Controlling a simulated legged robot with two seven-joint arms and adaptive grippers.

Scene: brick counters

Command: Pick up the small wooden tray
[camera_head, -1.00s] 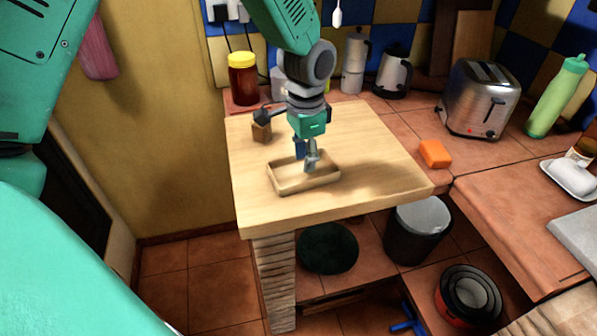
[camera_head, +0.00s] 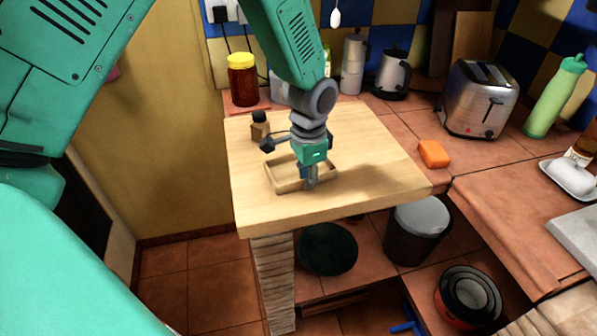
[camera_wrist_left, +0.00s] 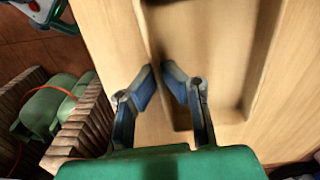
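The small wooden tray (camera_head: 284,187) lies flat on the light wooden tabletop. My left gripper (camera_head: 308,180) points down at the tray's near side, with its fingertips low at the wall. In the left wrist view the two blue fingers (camera_wrist_left: 159,70) stand close together, one on each side of the tray's wall, with a narrow gap between the tips. Whether both fingers press on the wall cannot be made out. The tray's recess (camera_wrist_left: 205,75) also shows in the wrist view and looks empty. My right gripper is out of view.
A small wooden block-like item with a dark top (camera_head: 260,127) and a yellow-lidded jar (camera_head: 242,80) stand behind the tray. An orange sponge (camera_head: 434,154) and a toaster (camera_head: 479,98) are to the right. The tabletop (camera_head: 385,175) right of the tray is clear.

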